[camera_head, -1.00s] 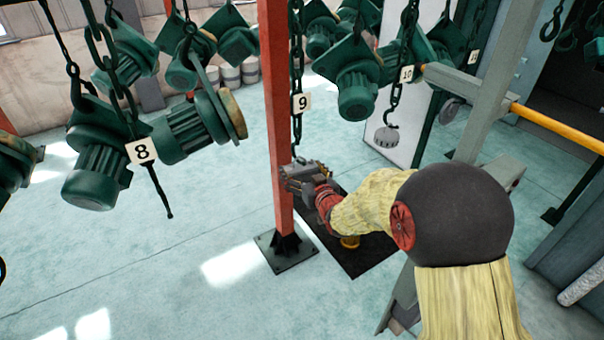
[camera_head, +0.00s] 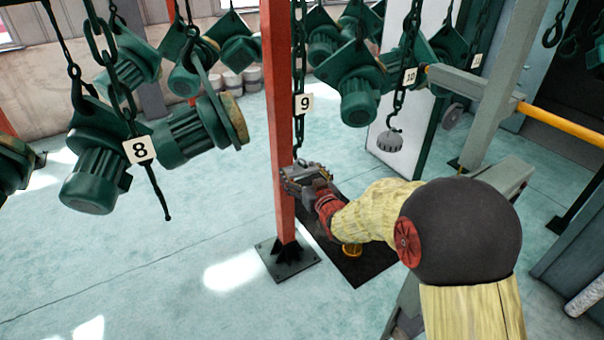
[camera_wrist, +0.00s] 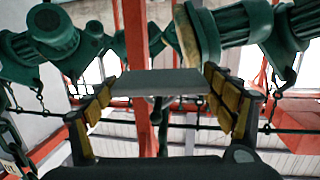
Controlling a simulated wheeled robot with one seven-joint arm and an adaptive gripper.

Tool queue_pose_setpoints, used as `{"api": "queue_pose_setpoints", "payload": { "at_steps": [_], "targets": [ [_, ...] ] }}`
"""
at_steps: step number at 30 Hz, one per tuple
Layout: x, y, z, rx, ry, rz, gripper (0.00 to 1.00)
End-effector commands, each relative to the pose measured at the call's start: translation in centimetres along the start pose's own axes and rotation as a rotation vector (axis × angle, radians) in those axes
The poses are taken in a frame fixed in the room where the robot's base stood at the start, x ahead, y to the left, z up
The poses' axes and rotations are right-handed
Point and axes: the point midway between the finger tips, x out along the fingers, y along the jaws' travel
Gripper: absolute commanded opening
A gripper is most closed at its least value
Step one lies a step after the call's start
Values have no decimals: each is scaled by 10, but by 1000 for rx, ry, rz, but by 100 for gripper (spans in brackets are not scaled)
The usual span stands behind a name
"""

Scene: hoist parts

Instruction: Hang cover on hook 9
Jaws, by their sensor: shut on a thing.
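My gripper (camera_head: 304,176) is beside the red post, just below the chain with the 9 label (camera_head: 304,103). In the wrist view its yellow-padded fingers are on both sides of a flat grey plate, which I take for the cover (camera_wrist: 158,83), and are shut on it. In the head view the cover is small and hard to tell from the gripper. Hook 9 (camera_head: 297,153) is at the low end of that chain, close above the gripper. Whether the cover touches the hook cannot be told.
The red post (camera_head: 274,130) stands close to the left of my gripper. Chain 10 (camera_head: 409,76) at right holds a grey round part (camera_head: 390,139). A black mat (camera_head: 365,264) lies on the floor below.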

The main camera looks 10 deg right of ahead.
Motion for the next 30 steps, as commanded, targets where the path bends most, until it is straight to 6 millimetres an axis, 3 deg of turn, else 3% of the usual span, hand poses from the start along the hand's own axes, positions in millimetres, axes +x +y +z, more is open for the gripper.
{"api": "queue_pose_setpoints", "payload": {
  "at_steps": [30],
  "targets": [
    [2, 0, 6, -1, 2, 0, 44]
  ]
}}
